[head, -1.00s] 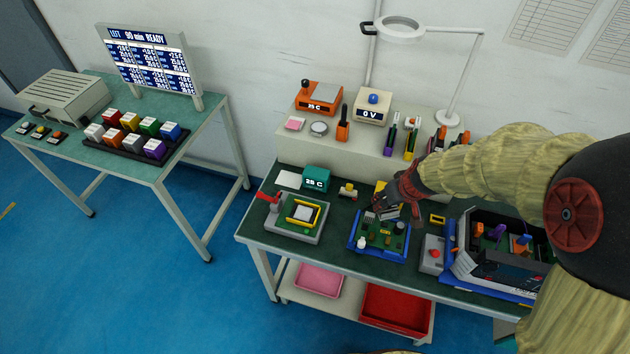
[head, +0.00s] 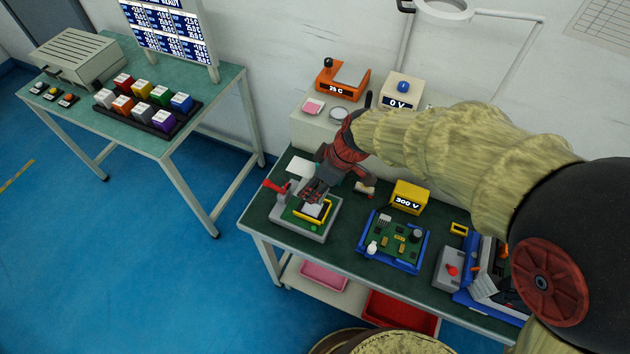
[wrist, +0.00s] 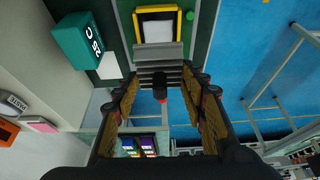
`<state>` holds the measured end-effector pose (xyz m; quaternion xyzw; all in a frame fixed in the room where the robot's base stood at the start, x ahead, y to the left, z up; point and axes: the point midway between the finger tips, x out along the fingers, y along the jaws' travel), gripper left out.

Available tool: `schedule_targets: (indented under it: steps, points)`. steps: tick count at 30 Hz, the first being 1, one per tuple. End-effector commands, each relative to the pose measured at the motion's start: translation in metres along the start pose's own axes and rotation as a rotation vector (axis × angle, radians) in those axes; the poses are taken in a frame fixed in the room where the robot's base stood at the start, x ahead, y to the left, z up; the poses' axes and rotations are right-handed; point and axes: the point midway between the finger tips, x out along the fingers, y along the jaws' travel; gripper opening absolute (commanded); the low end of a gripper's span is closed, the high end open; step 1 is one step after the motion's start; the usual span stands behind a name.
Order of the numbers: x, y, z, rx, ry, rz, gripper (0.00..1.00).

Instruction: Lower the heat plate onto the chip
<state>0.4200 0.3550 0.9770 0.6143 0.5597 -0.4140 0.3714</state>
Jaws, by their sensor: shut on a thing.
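My gripper (head: 314,190) is shut on a grey finned heat plate (wrist: 158,52), which shows between the fingertips in the wrist view. In the head view the fingers mostly hide the plate. The gripper is above the grey fixture (head: 290,225) at the left end of the bench. The pale square chip (head: 313,210) sits there in a yellow frame (head: 327,213) on a green board. In the wrist view the chip (wrist: 158,28) is just beyond the plate, and the plate's edge overlaps the near side of the frame. I cannot tell the height of the gap.
A red lever (head: 275,186) stands at the fixture's left side. A teal meter (wrist: 78,40) and a white pad (wrist: 108,66) are beside it. A blue tray (head: 372,252) with a circuit board and a yellow 300 V box (head: 409,197) are to the right.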

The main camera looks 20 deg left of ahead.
Motion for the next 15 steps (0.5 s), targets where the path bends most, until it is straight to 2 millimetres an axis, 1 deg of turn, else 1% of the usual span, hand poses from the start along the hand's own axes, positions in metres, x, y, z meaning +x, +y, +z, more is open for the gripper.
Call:
schedule_targets:
  steps: [15]
  points:
    - [0.041,0.001,0.017,0.002,0.001,0.002,0.08]
